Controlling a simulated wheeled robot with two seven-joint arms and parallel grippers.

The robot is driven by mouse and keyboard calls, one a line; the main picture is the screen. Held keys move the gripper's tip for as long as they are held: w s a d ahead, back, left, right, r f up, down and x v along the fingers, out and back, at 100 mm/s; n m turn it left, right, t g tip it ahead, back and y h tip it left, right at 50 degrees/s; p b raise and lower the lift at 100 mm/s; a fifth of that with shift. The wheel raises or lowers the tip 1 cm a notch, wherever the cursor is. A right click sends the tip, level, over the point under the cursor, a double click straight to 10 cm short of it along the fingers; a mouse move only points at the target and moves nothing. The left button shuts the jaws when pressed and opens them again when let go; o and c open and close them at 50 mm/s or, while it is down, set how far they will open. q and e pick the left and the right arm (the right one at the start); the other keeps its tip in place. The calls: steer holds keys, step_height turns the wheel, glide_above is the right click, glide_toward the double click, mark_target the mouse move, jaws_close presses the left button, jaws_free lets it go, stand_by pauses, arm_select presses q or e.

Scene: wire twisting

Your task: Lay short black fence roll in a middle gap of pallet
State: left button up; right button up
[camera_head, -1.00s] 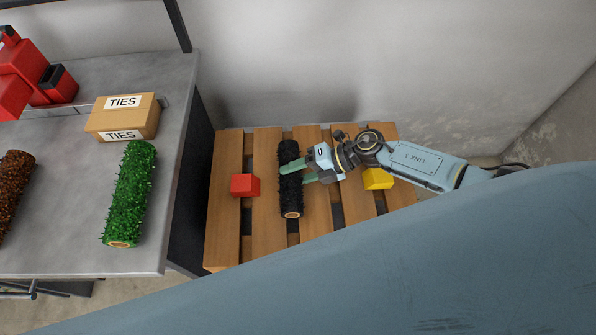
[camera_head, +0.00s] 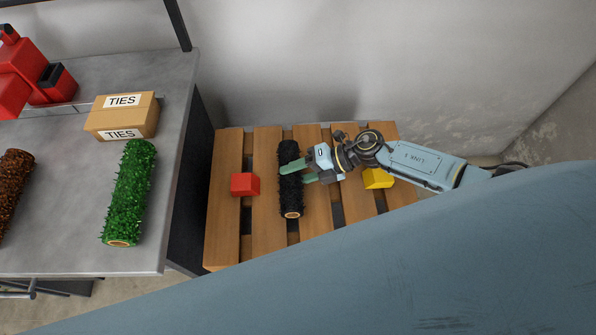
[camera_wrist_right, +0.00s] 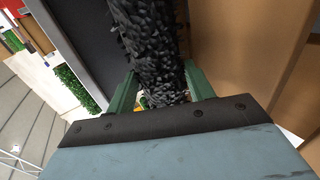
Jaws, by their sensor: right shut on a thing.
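The short black fence roll (camera_head: 291,195) is at the wooden pallet (camera_head: 268,230), lengthwise along a middle gap between slats. My right gripper (camera_head: 297,170) is shut on the roll, with its green fingers on either side of it. The right wrist view shows the black roll (camera_wrist_right: 150,45) between the two fingers (camera_wrist_right: 160,90). I cannot tell whether the roll rests in the gap or is held just above it. My left gripper is not in view.
A red block (camera_head: 245,184) sits on the pallet's left part and a yellow block (camera_head: 377,179) on its right. The grey table (camera_head: 75,250) at left holds a green roll (camera_head: 130,195), a brown roll (camera_head: 14,190) and a TIES box (camera_head: 122,116). A wall stands behind.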

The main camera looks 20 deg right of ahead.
steer(key=shift+r, duration=0.35)
steer(key=shift+p, duration=0.3)
steer(key=shift+f+b, duration=0.35)
steer(key=shift+f, duration=0.1)
steer(key=o, duration=1)
steer(key=shift+s, duration=0.1)
steer(key=shift+o, duration=0.6)
steer(key=shift+s+f, duration=0.1)
steer(key=shift+f, duration=0.05)
steer(key=shift+d+f, duration=0.1)
steer(key=shift+s+d+r, duration=0.15)
steer(key=shift+d+r, duration=0.1)
steer(key=shift+d, duration=0.25)
steer(key=r+p+v, duration=0.1)
steer(key=p+v, duration=0.1)
steer(key=v, duration=1)
steer(key=shift+a, duration=0.2)
